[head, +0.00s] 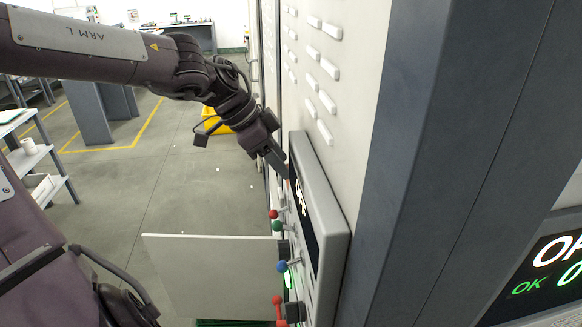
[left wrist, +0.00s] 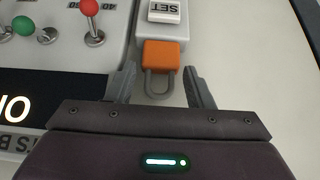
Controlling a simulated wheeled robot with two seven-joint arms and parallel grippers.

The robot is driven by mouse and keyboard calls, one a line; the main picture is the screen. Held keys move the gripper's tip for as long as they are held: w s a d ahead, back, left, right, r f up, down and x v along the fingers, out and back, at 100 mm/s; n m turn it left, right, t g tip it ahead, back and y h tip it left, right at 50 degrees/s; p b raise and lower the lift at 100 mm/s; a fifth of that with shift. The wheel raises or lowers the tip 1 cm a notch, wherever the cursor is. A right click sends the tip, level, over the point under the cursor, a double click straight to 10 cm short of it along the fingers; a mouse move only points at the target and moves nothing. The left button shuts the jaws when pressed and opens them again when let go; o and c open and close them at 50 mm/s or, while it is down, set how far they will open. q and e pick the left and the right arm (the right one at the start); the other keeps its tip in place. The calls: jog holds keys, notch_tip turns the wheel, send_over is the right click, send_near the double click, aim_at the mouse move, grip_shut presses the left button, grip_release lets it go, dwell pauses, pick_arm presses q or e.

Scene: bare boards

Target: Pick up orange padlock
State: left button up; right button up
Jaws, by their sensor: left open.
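The orange padlock (left wrist: 160,55) shows in the left wrist view, with its grey shackle toward my gripper. It lies against the pale panel just below a switch marked SET (left wrist: 164,11). My left gripper (left wrist: 160,78) is open, with one finger on each side of the shackle and the orange body just beyond the fingertips. In the head view my left gripper (head: 280,165) reaches to the upper edge of the control panel, and the padlock cannot be made out there. My right gripper is not in view.
The grey control panel (head: 325,200) carries a lit display and levers with red (head: 273,213), green (head: 277,226) and blue (head: 282,266) knobs. A light flat board (head: 210,275) juts out to the left below. A tall cabinet wall (head: 345,60) stands behind the panel. Open floor lies left.

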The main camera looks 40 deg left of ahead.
pick_arm(q)
jog(key=shift+p+x, duration=0.4)
jog(key=shift+x, duration=1.2)
jog(key=shift+r, duration=0.1)
jog(key=c, duration=0.6)
jog(key=shift+c, duration=0.2)
